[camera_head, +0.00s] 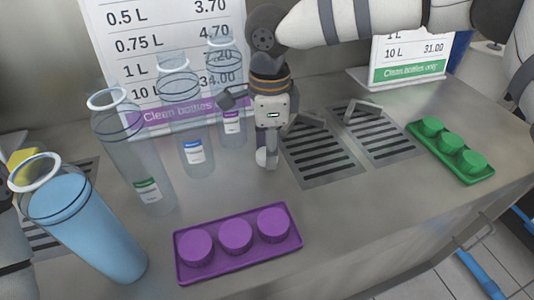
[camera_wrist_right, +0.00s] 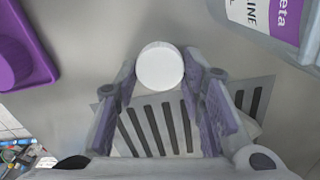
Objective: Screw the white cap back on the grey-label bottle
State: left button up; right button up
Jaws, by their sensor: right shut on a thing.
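My right gripper (camera_head: 268,150) points down over the counter, right of the bottles. In the right wrist view, its fingers (camera_wrist_right: 162,85) are shut on a round white cap (camera_wrist_right: 160,66), held at the fingertips. The cap also shows at the fingertips in the head view (camera_head: 265,158). No grey label can be made out on any bottle. A large open bottle of blue liquid (camera_head: 88,232) at front left shows no label. Empty clear bottles carry a green label (camera_head: 147,189), a blue label (camera_head: 194,152) and a purple label (camera_head: 232,122).
A purple tray with round caps (camera_head: 183,270) lies at front centre, a green one (camera_head: 453,160) at right. Slotted drain grates (camera_head: 338,178) are set in the steel counter (camera_head: 340,222). Price signs (camera_head: 115,45) (camera_head: 408,73) stand at the back.

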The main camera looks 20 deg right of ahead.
jog(key=shift+c, duration=0.3)
jog(key=shift+r, duration=0.3)
notch_tip(320, 180, up, 3)
jog(key=shift+w+f, duration=0.1)
jog(key=shift+f, duration=0.05)
pick_arm(q)
jog(key=w+r+t+p, duration=0.1)
jog(key=w+r+p, duration=0.1)
jog(key=shift+w+r, duration=0.25)
jog(key=shift+w, duration=0.05)
pick_arm(e)
jog(key=s+a+r, duration=0.3)
jog(key=s+r, duration=0.2)
jog(key=s, duration=0.1)
jog(key=s+a+r, duration=0.2)
jog(key=s+r, duration=0.2)
jog(key=s, duration=0.3)
jog(key=shift+a+r, duration=0.35)
jog(key=shift+a, duration=0.05)
pick_arm(q)
jog(key=shift+o, duration=0.5)
